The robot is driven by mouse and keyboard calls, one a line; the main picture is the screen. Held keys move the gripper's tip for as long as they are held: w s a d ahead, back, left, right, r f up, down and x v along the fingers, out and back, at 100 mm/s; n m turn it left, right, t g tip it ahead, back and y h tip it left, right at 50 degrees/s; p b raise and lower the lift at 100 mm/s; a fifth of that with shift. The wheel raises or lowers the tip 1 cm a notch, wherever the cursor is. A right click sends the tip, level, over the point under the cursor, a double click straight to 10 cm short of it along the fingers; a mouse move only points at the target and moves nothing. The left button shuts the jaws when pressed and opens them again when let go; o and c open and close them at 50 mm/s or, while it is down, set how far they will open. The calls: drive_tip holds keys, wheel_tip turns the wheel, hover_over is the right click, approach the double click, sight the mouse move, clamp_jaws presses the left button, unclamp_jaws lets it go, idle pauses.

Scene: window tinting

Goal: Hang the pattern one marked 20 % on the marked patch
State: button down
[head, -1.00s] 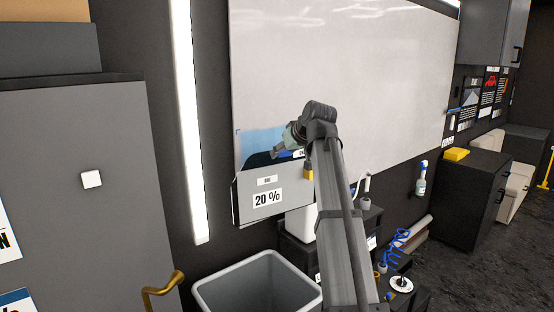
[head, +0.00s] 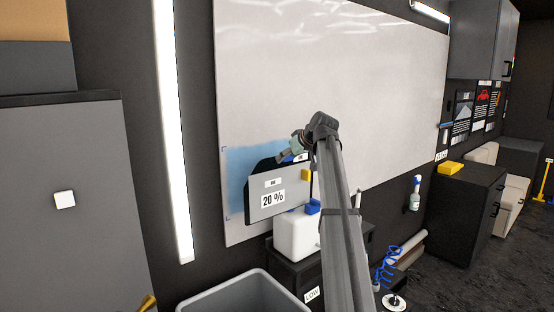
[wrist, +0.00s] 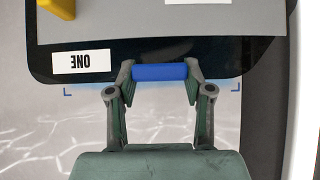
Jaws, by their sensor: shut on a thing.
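The pattern marked 20 % (head: 263,213) is a grey sheet with a dark top edge and a blue handle (wrist: 160,72). Its small label reads ONE, upside down in the wrist view (wrist: 82,61). My gripper (head: 286,158) is shut on the blue handle, which it also grips in the wrist view (wrist: 160,71). The marked patch (head: 238,163) is light blue with blue corner marks, low on the white board's left side. The pattern is in front of it, covering much of its right part; blue shows at left and above. I cannot tell whether pattern and board touch.
A yellow piece (head: 304,174) shows at the pattern's right edge. A white container with a blue cap (head: 297,236) stands below on a dark unit. A grey bin (head: 240,292) is at the bottom. My arm hides part of the board.

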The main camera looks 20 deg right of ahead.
drive_tip(key=shift+w+d+f, duration=0.1)
drive_tip(key=shift+w+d, duration=0.15)
drive_tip(key=shift+d, duration=0.5)
drive_tip(key=shift+w+d+f, duration=0.1)
drive_tip(key=shift+w+d, duration=0.1)
drive_tip(key=shift+d, duration=0.55)
drive_tip(key=shift+w+a+b, duration=0.35)
drive_tip(key=shift+w+a, duration=0.15)
drive_tip(key=shift+w, duration=1.55)
drive_tip(key=shift+w+a+b, duration=0.4)
drive_tip(key=shift+w+a, duration=0.15)
drive_tip(key=shift+w, duration=1.55)
drive_tip(key=shift+w+a+b, duration=0.35)
drive_tip(key=shift+w+a, duration=0.15)
drive_tip(key=shift+w, duration=1.55)
drive_tip(key=shift+w+a, duration=0.15)
drive_tip(key=shift+w, duration=0.25)
drive_tip(key=shift+c, duration=1.9)
unclamp_jaws()
